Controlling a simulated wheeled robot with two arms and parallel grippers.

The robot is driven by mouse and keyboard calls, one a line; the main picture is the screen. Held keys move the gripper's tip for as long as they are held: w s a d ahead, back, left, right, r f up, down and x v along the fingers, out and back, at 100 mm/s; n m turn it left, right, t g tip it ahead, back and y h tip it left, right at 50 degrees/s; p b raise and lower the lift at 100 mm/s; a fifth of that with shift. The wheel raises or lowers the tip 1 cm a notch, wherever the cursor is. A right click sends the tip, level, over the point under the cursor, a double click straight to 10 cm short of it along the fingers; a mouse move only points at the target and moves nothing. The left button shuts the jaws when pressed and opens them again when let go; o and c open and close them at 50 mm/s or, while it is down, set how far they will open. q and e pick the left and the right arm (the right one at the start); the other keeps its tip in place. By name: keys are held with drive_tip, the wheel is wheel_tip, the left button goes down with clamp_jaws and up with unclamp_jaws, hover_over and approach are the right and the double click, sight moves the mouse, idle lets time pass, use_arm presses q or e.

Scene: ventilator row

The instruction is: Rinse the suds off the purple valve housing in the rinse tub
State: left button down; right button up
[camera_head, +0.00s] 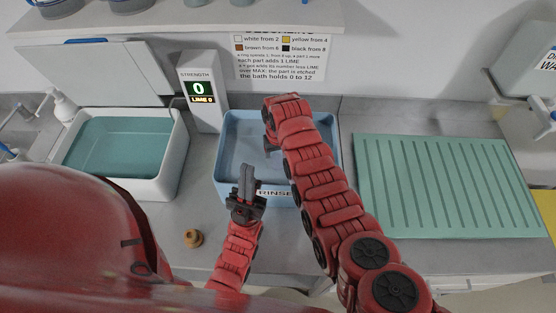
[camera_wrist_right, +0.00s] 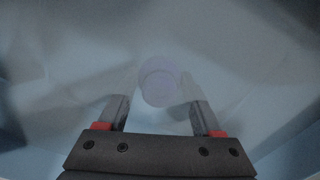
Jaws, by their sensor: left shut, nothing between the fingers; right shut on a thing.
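The blue rinse tub (camera_head: 226,185) stands in the middle of the counter, with a label on its front wall. My right gripper (camera_head: 272,147) reaches down into it, partly hidden by its own arm. In the right wrist view its fingers (camera_wrist_right: 160,100) are around the pale purple valve housing (camera_wrist_right: 158,83), seen dimly through bluish haze. The housing is hidden in the head view. I cannot tell whether suds are on it. My left gripper (camera_head: 247,182) is shut and empty at the tub's front wall.
A white basin of teal liquid (camera_head: 120,145) stands at left, beside a strength display (camera_head: 200,92) reading 0. A small brown ring-like part (camera_head: 193,238) lies on the front counter. A green ribbed mat (camera_head: 440,185) at right is clear.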

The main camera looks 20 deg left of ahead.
sight(278, 157)
drive_tip(key=shift+r+p, duration=0.85)
drive_tip(key=shift+r, duration=0.85)
drive_tip(key=shift+r+p, duration=0.4)
drive_tip(key=shift+r, duration=1.05)
wheel_tip(278, 157, up, 9)
drive_tip(key=p, duration=0.2)
drive_tip(key=shift+f, duration=0.15)
drive_tip(key=shift+p, duration=0.35)
drive_tip(key=shift+r+p, duration=1)
drive_tip(key=shift+r, duration=0.95)
